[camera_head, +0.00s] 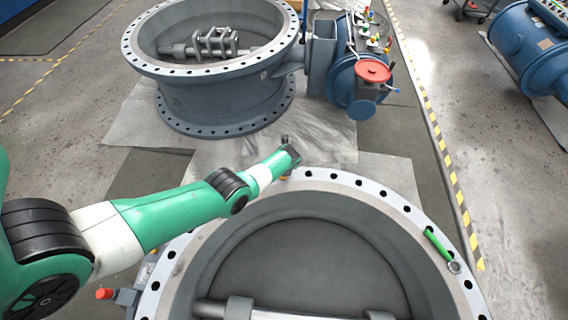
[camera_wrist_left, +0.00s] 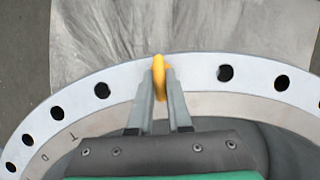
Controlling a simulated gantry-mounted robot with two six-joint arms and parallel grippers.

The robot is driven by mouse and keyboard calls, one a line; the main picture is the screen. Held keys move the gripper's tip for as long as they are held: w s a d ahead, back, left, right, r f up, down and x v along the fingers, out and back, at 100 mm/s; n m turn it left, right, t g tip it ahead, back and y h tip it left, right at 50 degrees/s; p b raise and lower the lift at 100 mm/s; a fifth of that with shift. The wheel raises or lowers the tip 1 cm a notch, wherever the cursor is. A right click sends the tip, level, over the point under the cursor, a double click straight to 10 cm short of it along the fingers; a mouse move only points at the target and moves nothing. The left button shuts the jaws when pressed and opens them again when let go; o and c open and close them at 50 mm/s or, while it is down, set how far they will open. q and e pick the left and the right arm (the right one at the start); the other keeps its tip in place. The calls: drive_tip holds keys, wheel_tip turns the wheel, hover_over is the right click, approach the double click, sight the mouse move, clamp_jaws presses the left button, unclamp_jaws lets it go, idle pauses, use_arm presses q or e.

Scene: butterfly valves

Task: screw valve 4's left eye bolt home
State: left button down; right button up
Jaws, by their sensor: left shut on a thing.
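The near valve (camera_head: 335,180) lies flat at the bottom of the head view, with a grey flange ring full of dark holes. My left gripper (camera_head: 289,158) reaches to the far edge of this flange. In the left wrist view the fingers of my left gripper (camera_wrist_left: 160,95) are shut on a yellow eye bolt (camera_wrist_left: 159,70), which stands at the flange (camera_wrist_left: 200,72) between two open holes. The gripper hides the bolt's lower part, so I cannot tell how deep it sits. My right gripper is not in view.
A green bar with a metal ring end (camera_head: 437,245) lies on the flange's right side. A second large valve (camera_head: 225,95) stands behind, with a red handwheel (camera_head: 372,71) at its right. Blue equipment (camera_head: 530,50) is at the far right. Floor between the valves is mostly clear.

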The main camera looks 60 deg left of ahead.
use_arm(q)
drive_tip(key=shift+s+r+m+t+p, duration=0.1)
drive_tip(key=shift+m+t+p, duration=0.3)
drive_tip(key=shift+m+p, duration=0.65)
drive_tip(key=shift+f+m+h, duration=0.2)
drive_tip(key=shift+m+h, duration=0.1)
drive_tip(key=shift+m, duration=0.45)
drive_tip(key=shift+t, duration=0.3)
drive_tip(key=shift+r+m, duration=0.1)
drive_tip(key=shift+m, duration=0.2)
drive_tip(key=c, duration=0.8)
unclamp_jaws()
drive_tip(key=shift+c, duration=0.2)
